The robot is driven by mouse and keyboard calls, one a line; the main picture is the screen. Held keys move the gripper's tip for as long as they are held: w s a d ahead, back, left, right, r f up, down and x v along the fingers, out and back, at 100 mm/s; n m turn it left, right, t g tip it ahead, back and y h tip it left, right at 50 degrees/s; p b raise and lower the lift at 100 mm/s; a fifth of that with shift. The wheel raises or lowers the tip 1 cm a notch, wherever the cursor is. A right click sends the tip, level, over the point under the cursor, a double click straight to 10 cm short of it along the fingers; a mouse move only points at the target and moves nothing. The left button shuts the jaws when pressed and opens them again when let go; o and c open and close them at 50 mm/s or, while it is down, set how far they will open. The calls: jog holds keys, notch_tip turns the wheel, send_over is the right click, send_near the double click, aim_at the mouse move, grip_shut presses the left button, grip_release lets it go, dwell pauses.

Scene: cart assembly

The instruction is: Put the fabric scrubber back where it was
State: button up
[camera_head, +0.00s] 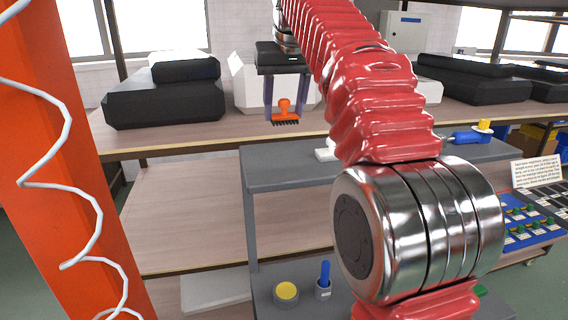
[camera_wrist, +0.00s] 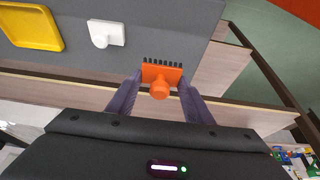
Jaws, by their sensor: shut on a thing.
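The fabric scrubber (camera_head: 285,113) is an orange block with an orange knob handle and dark bristles pointing down. It also shows in the wrist view (camera_wrist: 161,78). My gripper (camera_head: 286,116) is shut on it, with one purple-grey finger on each side. In the head view the scrubber appears in front of the wooden shelf and above the grey cart (camera_head: 270,153). In the wrist view it appears over or near the edge of the cart's grey top (camera_wrist: 140,45). I cannot tell its exact height.
A white piece (camera_wrist: 106,33) and a yellow tray (camera_wrist: 33,27) lie on the cart top. A blue tool (camera_head: 470,137) is at its right. A yellow round thing (camera_head: 286,292) and a blue-handled thing (camera_head: 324,280) stand on the lower shelf. Black cases (camera_head: 163,102) line the wooden shelf behind.

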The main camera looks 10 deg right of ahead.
aim_at(285, 124)
jog(key=shift+f, duration=3.1)
jog(key=shift+f, duration=0.1)
jog(key=shift+f, duration=1.8)
jog(key=shift+f, duration=0.1)
jog(key=o, duration=1.1)
jog(key=v, duration=1.2)
